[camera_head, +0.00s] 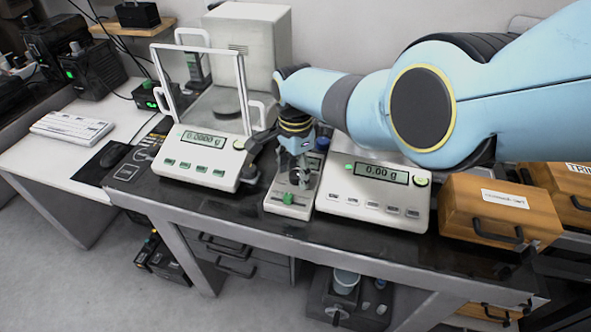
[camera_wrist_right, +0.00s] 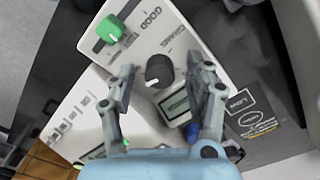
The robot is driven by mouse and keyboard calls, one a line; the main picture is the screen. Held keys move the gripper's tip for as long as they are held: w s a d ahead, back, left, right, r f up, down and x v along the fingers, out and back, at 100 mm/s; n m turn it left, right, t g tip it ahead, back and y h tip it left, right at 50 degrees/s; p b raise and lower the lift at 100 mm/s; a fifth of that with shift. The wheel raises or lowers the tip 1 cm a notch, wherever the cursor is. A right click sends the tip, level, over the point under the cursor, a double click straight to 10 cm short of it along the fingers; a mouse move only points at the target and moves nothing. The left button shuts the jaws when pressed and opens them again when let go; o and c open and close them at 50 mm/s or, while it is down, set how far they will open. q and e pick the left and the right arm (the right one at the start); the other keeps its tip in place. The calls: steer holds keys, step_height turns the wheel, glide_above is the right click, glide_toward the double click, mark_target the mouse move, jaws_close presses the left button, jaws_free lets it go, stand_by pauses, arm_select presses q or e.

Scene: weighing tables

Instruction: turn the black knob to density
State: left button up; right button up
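The black knob (camera_wrist_right: 159,71) sits on the face of a narrow white device (camera_wrist_right: 181,42) in the right wrist view. A small pale mark shows on the knob's lower edge; the lettering around it is too small to read surely. The knob also shows in the head view (camera_head: 296,177), partly covered by my gripper. My right gripper (camera_wrist_right: 160,64) is open, with one finger on each side of the knob and visible gaps between; whether its tips are down at knob height I cannot tell. My left gripper is not in view.
A green knob (camera_wrist_right: 110,30) is on the same device. A balance with a glass frame (camera_head: 195,158) stands left of it, and a balance reading 0.00 g (camera_head: 374,197) stands close on the right. Wooden boxes (camera_head: 500,211) stand further right. Space around the device is narrow.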

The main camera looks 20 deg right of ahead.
mark_target(296, 174)
step_height(296, 174, up, 12)
stand_by(0.7)
